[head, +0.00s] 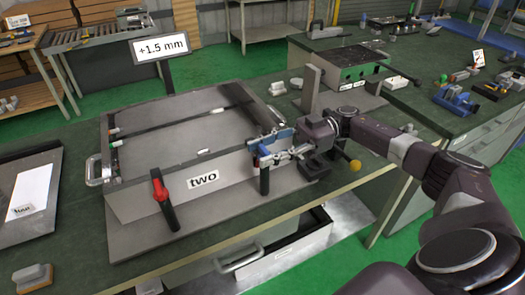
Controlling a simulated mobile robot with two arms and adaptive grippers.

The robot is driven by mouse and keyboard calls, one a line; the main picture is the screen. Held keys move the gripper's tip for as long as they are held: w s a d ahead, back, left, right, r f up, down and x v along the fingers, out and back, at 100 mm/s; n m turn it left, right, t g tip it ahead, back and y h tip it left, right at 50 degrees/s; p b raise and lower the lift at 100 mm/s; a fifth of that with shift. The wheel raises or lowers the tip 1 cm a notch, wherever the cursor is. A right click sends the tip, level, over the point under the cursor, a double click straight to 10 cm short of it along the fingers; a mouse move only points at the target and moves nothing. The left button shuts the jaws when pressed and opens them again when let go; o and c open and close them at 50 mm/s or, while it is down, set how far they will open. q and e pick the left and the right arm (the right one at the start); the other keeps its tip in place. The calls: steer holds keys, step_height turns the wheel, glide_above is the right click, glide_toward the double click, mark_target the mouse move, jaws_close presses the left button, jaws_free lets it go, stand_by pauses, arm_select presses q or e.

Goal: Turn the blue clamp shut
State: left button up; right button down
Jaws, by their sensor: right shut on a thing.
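The blue clamp (264,149) stands at the right end of the front wall of a grey metal box fixture (150,203) on the green bench. Its blue part lies roughly level atop a dark post. My right gripper (294,151) reaches in from the right and is shut on the blue clamp; the fingers partly hide where they meet it. My left gripper is out of view.
A sign reading +1.5 mm (160,47) stands behind the fixture. A plate with white paper (33,192) lies at left. An open drawer (290,248) juts out below the bench.

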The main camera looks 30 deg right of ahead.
steer(key=c, duration=1.7)
jaws_free()
steer(key=o, duration=0.5)
steer(key=shift+c, duration=0.2)
steer(key=shift+d, duration=0.2)
steer(key=d, duration=0.7)
steer(key=shift+s, duration=0.3)
steer(key=shift+d, duration=0.1)
